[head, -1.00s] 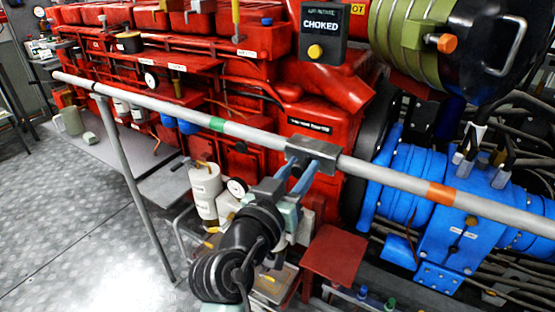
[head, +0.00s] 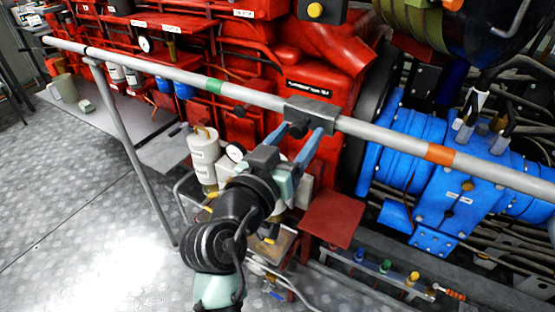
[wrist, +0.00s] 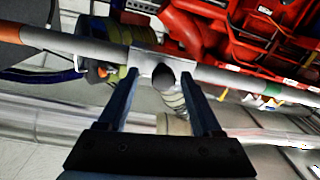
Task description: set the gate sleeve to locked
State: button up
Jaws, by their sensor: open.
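The gate sleeve (head: 318,113) is a dark grey block around a long grey rail (head: 380,130), with a round dark knob (head: 298,130) facing me. It sits between a green band (head: 215,83) on its left and an orange band (head: 440,154) on its right. My gripper (head: 301,135) is open, with one blue finger on each side of the knob. In the wrist view the sleeve (wrist: 150,62) and knob (wrist: 163,77) show between the spread fingers, with gaps on both sides. I cannot tell which band means locked.
A red engine (head: 270,60) stands behind the rail, and a blue housing (head: 405,150) is behind it on the right. White canisters (head: 203,150) and a red plate (head: 332,217) lie below the rail. A rail post (head: 130,150) stands on the left. The floor at left is clear.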

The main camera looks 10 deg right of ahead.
jog(key=b+v, duration=0.1)
jog(key=v, duration=1)
jog(key=shift+b, duration=0.4)
notch_tip(320, 180, up, 24)
jog(key=w+n+t+y+p, duration=0.1)
jog(key=n+t+y+p, duration=0.1)
jog(key=t+y+p, duration=0.35)
jog(key=s+r+n+t+y+p, duration=0.1)
jog(key=s+r+t+y+p, duration=0.1)
jog(key=r, duration=0.6)
jog(key=s+a+r+n+t+y+p, duration=0.1)
jog(key=s+r+t+y, duration=0.1)
jog(key=s+r+t, duration=0.3)
notch_tip(320, 180, up, 4)
jog(key=shift+s+a+r+n+p, duration=0.1)
jog(key=shift+s+a+n+p, duration=0.3)
jog(key=shift+s, duration=0.4)
